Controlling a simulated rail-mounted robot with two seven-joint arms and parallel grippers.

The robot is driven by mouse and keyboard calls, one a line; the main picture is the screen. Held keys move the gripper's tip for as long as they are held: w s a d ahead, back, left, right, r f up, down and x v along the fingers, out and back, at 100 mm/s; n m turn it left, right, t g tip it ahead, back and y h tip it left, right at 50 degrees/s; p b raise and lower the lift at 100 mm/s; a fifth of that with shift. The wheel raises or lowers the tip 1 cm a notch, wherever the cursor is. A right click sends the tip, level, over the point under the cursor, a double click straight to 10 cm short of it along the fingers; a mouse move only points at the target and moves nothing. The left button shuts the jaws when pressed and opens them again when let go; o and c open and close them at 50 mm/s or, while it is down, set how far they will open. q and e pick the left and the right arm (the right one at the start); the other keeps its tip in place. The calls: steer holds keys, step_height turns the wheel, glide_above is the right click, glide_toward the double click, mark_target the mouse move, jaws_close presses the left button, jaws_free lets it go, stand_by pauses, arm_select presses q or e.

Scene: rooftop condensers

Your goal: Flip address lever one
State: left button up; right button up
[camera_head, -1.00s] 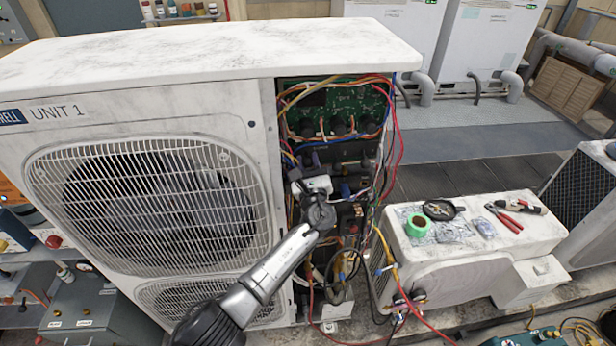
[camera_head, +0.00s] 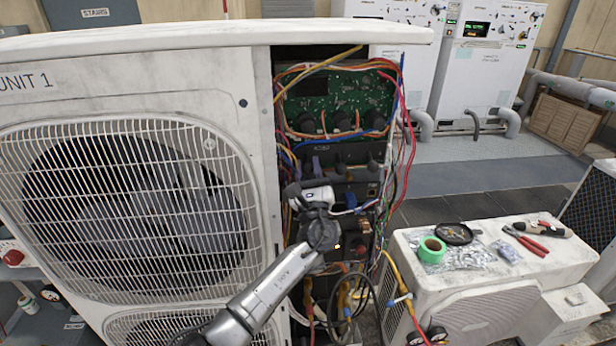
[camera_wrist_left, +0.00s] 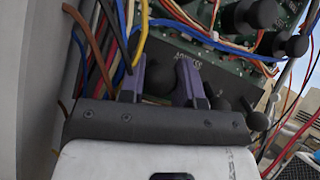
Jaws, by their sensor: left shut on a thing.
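The open condenser, marked UNIT 1, shows its wiring bay in the head view. A dark panel strip (camera_wrist_left: 215,68) lettered ADDRESS carries a row of levers with round black knobs. My left gripper (camera_head: 310,165) is at the left end of this row. In the wrist view its two purple fingers (camera_wrist_left: 160,80) are closed around a dark lever knob (camera_wrist_left: 159,86), apparently address lever one, mostly hidden between them. Other black lever knobs (camera_wrist_left: 258,121) stand free to the right. The same row shows in the head view, with a free knob (camera_head: 338,169). My right gripper is out of view.
A green circuit board (camera_head: 335,105) with black knobs sits above the strip. Loose coloured wires (camera_head: 408,120) hang around the bay and beside my gripper. A white unit (camera_head: 490,285) at right holds green tape (camera_head: 432,249) and pliers (camera_head: 528,240).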

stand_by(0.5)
arm_select(q)
steer(key=o, duration=0.9)
steer(key=shift+f, duration=0.1)
steer(key=shift+v, duration=6.85)
